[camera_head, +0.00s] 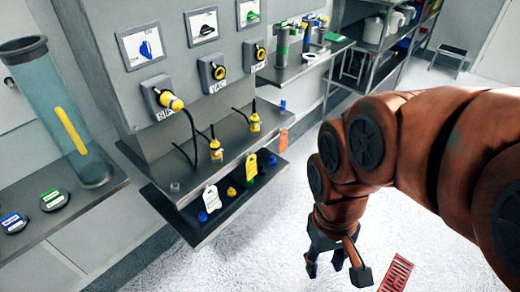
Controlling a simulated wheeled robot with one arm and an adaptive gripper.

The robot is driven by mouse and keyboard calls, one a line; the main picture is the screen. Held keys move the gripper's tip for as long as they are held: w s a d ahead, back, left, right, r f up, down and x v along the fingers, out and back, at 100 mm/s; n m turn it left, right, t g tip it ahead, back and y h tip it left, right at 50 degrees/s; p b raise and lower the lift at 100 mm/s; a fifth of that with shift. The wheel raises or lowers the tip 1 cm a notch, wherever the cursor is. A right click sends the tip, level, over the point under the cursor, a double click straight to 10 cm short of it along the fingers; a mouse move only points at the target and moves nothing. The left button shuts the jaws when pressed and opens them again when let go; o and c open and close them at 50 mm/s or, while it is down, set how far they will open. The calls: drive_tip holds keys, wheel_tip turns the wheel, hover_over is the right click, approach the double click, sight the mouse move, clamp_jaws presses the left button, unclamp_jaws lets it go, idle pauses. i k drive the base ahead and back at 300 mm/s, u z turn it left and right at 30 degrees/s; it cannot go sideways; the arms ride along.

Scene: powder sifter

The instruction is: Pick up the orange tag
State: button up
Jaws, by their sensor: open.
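An orange tag (283,140) shows small at the far right end of the row of tags on the dark lower shelf. A yellow tag (251,167) and a white tag (211,197) stand further left in the row. My gripper (337,272) points down with its fingers apart and nothing between them. In the picture it is below and to the right of the orange tag, over the pale floor, clear of the shelf. My arm passes to the right of the tag and does not cover it.
The dark lower shelf (186,226) juts out under a grey ledge with yellow plugs (255,122) and black cables. A clear tube (62,115) stands on the left shelf. The floor (275,235) between shelf and gripper is clear.

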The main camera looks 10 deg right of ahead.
sight(283, 146)
drive_tip(key=u, duration=0.1)
drive_tip(key=k, duration=0.3)
drive_tip(key=u, duration=0.6)
drive_tip(key=i, duration=0.85)
drive_tip(key=z, duration=0.55)
